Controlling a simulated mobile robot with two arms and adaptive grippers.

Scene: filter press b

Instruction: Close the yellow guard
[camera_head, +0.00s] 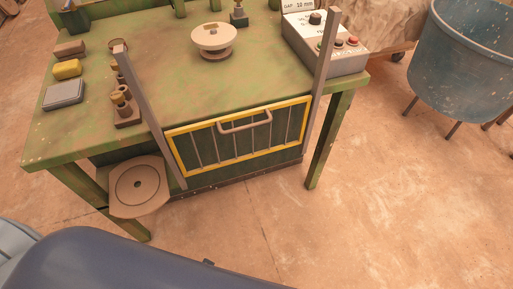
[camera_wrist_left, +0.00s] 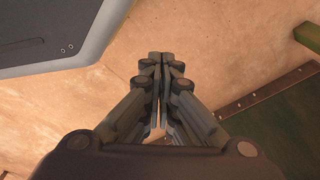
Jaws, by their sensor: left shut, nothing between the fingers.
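The yellow guard (camera_head: 240,137) is a yellow-framed panel with grey bars, set between two upright grey posts at the front of the green table. It hangs low, with its top edge near the level of the tabletop. A grey handle (camera_head: 245,122) sits at its upper middle. In the left wrist view my left gripper (camera_wrist_left: 160,58) is shut and empty above the floor, apart from the guard. Neither gripper shows in the head view. The right gripper is not in view.
The green table (camera_head: 168,70) carries a round pale-topped piece (camera_head: 213,40) and a control box (camera_head: 325,45). A round plate (camera_head: 138,186) juts out at the front left. A blue drum (camera_head: 465,60) stands at right. The floor in front at right is clear.

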